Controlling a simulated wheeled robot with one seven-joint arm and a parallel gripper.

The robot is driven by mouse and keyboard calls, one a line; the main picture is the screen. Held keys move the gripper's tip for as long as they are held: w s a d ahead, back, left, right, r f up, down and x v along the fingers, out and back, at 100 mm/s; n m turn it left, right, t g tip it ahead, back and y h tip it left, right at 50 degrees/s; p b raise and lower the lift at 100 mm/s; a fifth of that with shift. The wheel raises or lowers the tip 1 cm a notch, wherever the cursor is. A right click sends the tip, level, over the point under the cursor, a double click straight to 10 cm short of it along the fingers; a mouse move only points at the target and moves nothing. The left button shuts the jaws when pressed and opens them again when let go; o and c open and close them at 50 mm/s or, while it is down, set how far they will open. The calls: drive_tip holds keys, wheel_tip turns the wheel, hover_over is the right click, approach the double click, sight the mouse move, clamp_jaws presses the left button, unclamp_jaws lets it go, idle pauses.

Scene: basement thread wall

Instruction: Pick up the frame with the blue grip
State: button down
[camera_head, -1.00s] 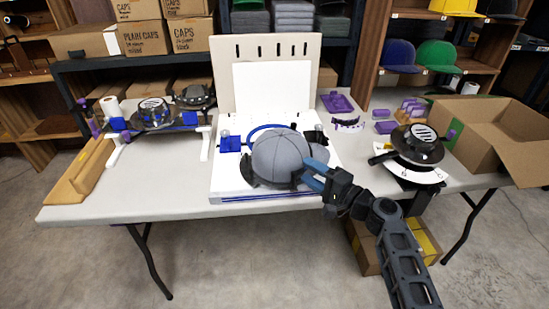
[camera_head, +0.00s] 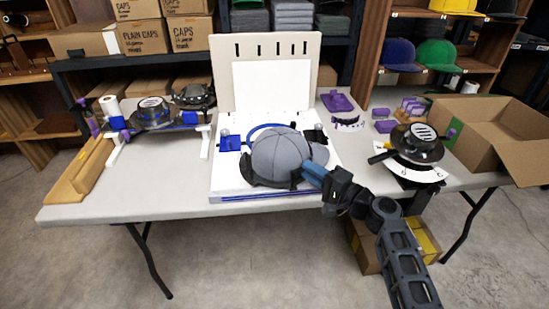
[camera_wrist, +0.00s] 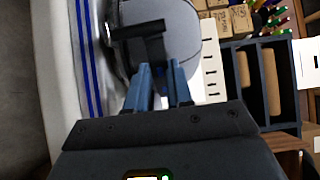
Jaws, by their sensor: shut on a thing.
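A grey cap (camera_head: 278,152) sits on a dark frame (camera_head: 252,178) on the white board in the middle of the table. My gripper (camera_head: 311,172) is at the right front edge of the cap, its blue-grey fingers close together on the frame's grip. In the wrist view the fingertips (camera_wrist: 158,72) are on either side of a dark T-shaped part (camera_wrist: 138,31) on the frame, with a thin blue strip between them. The grip itself is mostly hidden by the fingers.
The white board (camera_head: 225,185) has an upright panel (camera_head: 268,80) behind it. A black frame (camera_head: 153,112) rests on a stand at the left. Another black frame (camera_head: 417,143) stands on a white ring at the right, near an open carton (camera_head: 500,150). The front left tabletop is clear.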

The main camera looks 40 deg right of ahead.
drive_tip(key=shift+r, duration=0.15)
drive_tip(key=shift+r, duration=0.8)
drive_tip(key=s+d+r, duration=0.6)
drive_tip(key=s+r, duration=0.3)
drive_tip(key=shift+s+d+r+p, duration=0.15)
drive_tip(key=shift+s+d+p, duration=0.15)
drive_tip(key=shift+d+p, duration=0.1)
